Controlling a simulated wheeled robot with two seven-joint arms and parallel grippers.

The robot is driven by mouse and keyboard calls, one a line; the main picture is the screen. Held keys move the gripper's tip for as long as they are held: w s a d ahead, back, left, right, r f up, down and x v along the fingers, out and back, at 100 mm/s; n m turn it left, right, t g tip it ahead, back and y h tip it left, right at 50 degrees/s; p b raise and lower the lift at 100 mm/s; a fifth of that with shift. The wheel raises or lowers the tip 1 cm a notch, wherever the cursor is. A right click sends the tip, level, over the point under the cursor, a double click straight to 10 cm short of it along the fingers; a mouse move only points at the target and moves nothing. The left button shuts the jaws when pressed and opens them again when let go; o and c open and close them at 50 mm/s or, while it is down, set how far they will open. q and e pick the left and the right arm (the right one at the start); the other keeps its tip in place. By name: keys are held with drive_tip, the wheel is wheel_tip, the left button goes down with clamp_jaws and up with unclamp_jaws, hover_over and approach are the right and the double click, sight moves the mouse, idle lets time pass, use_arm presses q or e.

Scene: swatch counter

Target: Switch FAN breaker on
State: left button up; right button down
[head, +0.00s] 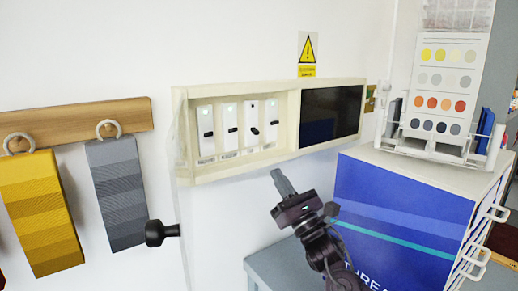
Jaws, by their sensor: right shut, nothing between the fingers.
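A cream breaker box (236,168) hangs on the wall with its left part open at the front. Several white breakers stand in a row inside, with labels too small to read, so I cannot tell which is FAN. The third breaker from the left (250,113) has a dark indicator and a slanted black lever; the others show pale green lights. My right gripper (279,178) is below the box, apart from it, with its fingers shut, empty and pointing up towards it. My left gripper is out of view.
A dark panel (331,113) fills the box's right part. A black knob (158,232) sticks out at lower left. Yellow (42,210) and grey (118,190) swatches hang from a wooden rail (75,122). A blue-fronted cabinet (395,215) with a colour-card stand (440,85) is at right.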

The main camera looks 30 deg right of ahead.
sight(255, 131)
drive_tip(key=p+x, duration=0.5)
drive_tip(key=x, duration=0.5)
drive_tip(key=shift+p, duration=0.35)
drive_tip(key=shift+d, duration=0.1)
